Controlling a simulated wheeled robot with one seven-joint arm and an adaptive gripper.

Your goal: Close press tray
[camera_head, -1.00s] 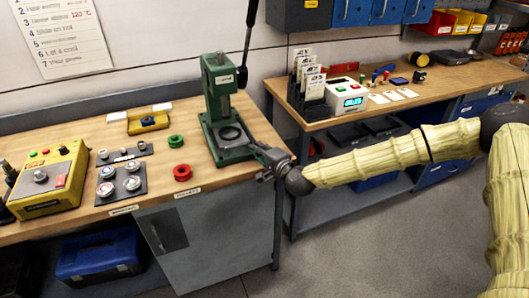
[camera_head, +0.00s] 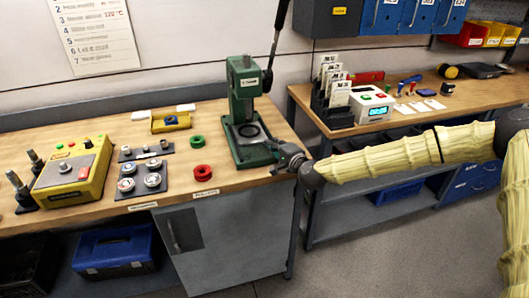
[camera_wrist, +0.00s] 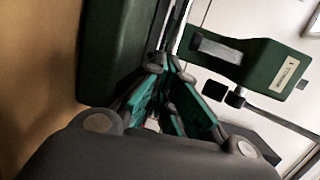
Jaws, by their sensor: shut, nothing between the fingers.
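The green press (camera_head: 246,100) stands on the wooden bench near its right end. Its tray (camera_head: 247,131) is at the base, with a dark round recess; how far it is in or out I cannot tell. My gripper (camera_head: 277,147) is at the front right corner of the press base, close to it. Whether it touches the tray is not clear. In the wrist view my gripper (camera_wrist: 165,95) shows its teal finger pads close together with nothing between them.
Red and green rings (camera_head: 202,170) lie left of the press. A yellow control box (camera_head: 74,170) and dark plates with round parts stand farther left. The press lever (camera_head: 277,45) rises high. A second bench (camera_head: 440,105) stands right, beyond a gap.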

